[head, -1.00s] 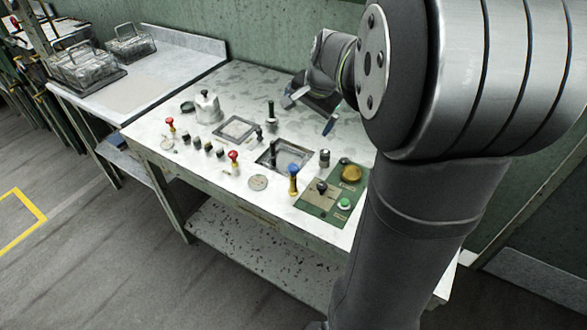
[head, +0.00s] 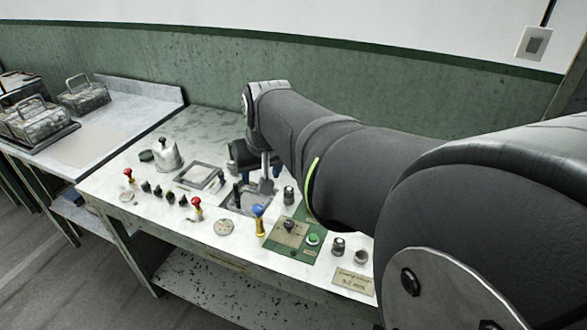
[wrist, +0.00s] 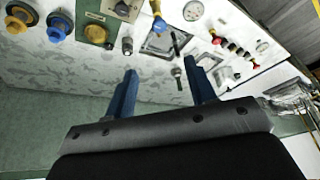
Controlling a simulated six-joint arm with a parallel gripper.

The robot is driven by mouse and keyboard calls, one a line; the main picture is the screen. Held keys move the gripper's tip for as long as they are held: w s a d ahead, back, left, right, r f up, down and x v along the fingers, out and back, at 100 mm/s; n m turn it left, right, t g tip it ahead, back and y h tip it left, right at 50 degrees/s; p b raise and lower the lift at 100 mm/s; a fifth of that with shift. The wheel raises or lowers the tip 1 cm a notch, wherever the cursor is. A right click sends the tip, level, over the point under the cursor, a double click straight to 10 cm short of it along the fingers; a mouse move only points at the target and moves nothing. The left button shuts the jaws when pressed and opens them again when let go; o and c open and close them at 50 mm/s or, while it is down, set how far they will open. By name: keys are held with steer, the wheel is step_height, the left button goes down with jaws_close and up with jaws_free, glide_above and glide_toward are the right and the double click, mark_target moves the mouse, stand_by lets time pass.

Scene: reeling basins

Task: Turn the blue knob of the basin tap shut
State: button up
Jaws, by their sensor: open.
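The basin tap has a round blue knob (head: 258,210) on a yellow body. It stands upright at the front right corner of a dark square basin (head: 232,207). In the wrist view the blue knob (wrist: 161,25) is near the top middle, beyond my fingertips. My gripper (head: 266,186) is above the basin's back right side, behind the tap and apart from it. In the wrist view my gripper (wrist: 160,66) shows two blue fingers, open and wide apart, with nothing between them. I cannot tell how far the knob is turned.
Red knobs (head: 196,205) and several black knobs line the front left. A green plate (head: 285,250) with a green button (head: 313,239) lies right of the tap. A second basin (head: 181,181) and a metal kettle (head: 167,154) stand left. A black-handled post (head: 237,192) rises at the near basin.

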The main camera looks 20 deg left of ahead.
glide_toward(258, 208)
steer(key=x, duration=0.8)
steer(key=shift+f, duration=0.1)
steer(key=shift+c, duration=0.2)
steer(key=c, duration=0.9)
